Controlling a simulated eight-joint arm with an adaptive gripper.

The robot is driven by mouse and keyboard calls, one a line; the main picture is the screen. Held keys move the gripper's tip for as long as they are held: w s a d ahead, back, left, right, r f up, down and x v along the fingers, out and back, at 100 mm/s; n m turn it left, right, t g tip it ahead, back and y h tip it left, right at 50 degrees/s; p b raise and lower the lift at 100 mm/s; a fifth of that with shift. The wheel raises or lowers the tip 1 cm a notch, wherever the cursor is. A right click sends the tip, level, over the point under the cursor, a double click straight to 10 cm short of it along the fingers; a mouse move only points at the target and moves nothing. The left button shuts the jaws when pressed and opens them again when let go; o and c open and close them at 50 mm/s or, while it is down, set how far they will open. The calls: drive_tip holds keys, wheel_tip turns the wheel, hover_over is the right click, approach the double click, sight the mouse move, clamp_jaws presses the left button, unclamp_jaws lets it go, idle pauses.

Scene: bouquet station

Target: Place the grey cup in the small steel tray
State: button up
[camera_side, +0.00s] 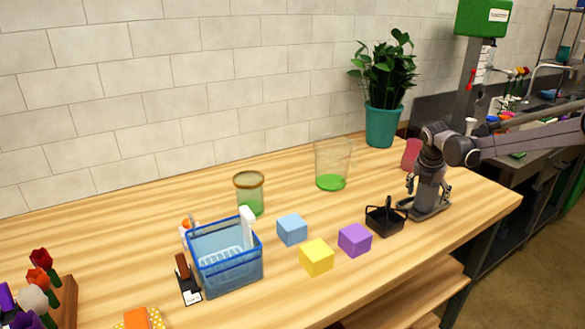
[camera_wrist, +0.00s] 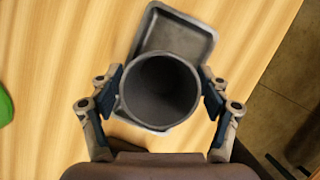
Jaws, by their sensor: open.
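The grey cup (camera_wrist: 160,90) is seen from above in the wrist view, its round mouth facing the camera. It is upright over the small steel tray (camera_wrist: 185,35), whose rim shows above and below the cup. In the side view the cup (camera_side: 427,196) appears to stand in the tray (camera_side: 437,209), partly hidden by my fingers. My gripper (camera_side: 428,184) is open around the cup, one finger on each side; it also shows in the wrist view (camera_wrist: 161,87). Whether a finger still touches the cup is hard to tell.
A black basket (camera_side: 385,221) with a handle stands just left of the tray. A pink cup (camera_side: 411,153) is close behind. A purple block (camera_side: 355,240), yellow block (camera_side: 317,257) and blue block (camera_side: 292,229) lie further left. The table's right edge is near.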

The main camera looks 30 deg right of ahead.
drive_tip(key=v, duration=1.2)
drive_tip(key=s+a+f+m+t+y, duration=0.2)
drive_tip(key=s+a+m, duration=0.6)
drive_tip(key=m, duration=0.3)
drive_tip(key=s+a+f+m+t+y, duration=0.2)
drive_tip(key=s+a+f+m+t, duration=0.1)
drive_tip(key=s+a+m, duration=0.6)
drive_tip(key=shift+a+f+m, duration=0.25)
drive_tip(key=shift+a+m, duration=1.05)
